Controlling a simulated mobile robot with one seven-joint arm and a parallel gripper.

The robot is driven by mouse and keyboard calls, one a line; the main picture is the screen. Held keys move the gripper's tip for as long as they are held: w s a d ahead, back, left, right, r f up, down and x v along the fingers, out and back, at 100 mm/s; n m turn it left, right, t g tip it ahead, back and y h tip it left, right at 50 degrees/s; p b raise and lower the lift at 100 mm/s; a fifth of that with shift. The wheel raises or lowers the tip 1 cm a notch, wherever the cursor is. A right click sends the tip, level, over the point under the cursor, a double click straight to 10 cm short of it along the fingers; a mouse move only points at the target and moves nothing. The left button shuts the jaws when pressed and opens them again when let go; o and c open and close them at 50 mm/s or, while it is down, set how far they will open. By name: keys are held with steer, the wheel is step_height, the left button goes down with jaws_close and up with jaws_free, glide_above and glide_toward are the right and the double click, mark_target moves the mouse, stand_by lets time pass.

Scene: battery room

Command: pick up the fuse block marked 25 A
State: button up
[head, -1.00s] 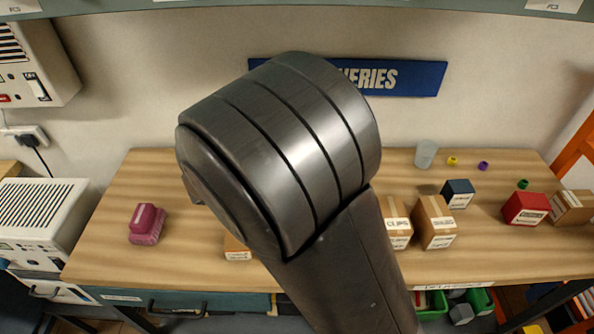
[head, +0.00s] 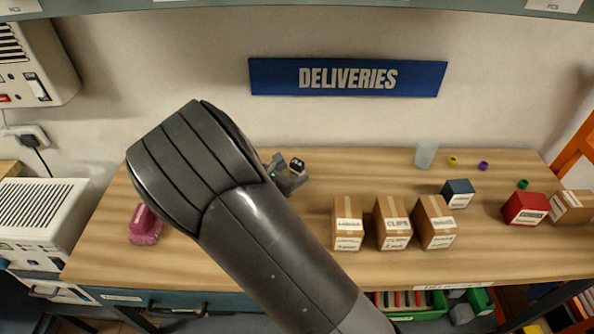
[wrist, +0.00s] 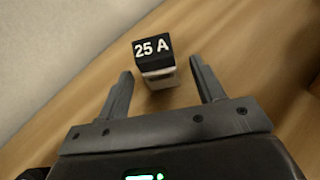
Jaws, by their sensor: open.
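The fuse block marked 25 A (wrist: 153,56) shows in the wrist view, with a black top, white lettering and a pale lower body. It stands on the wooden bench top. My gripper (wrist: 163,85) is open, its two fingers pointing toward the block. The block is at and just beyond the fingertips, between their lines, and I see no contact. In the head view the small dark block (head: 297,165) shows at my gripper (head: 288,175), behind my arm; its mark is too small to read there.
Three cardboard boxes (head: 393,243) stand right of my arm on the bench (head: 330,262). A navy box (head: 458,194), a red box (head: 525,208) and a clear cup (head: 426,154) are further right. A pink object (head: 146,225) is partly hidden at left. The wall is close behind.

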mark_target(294, 172)
steer(key=x, duration=0.3)
steer(key=shift+w+f, duration=0.1)
steer(key=shift+w, duration=0.05)
steer(key=shift+c, duration=0.2)
steer(key=c, duration=1.1)
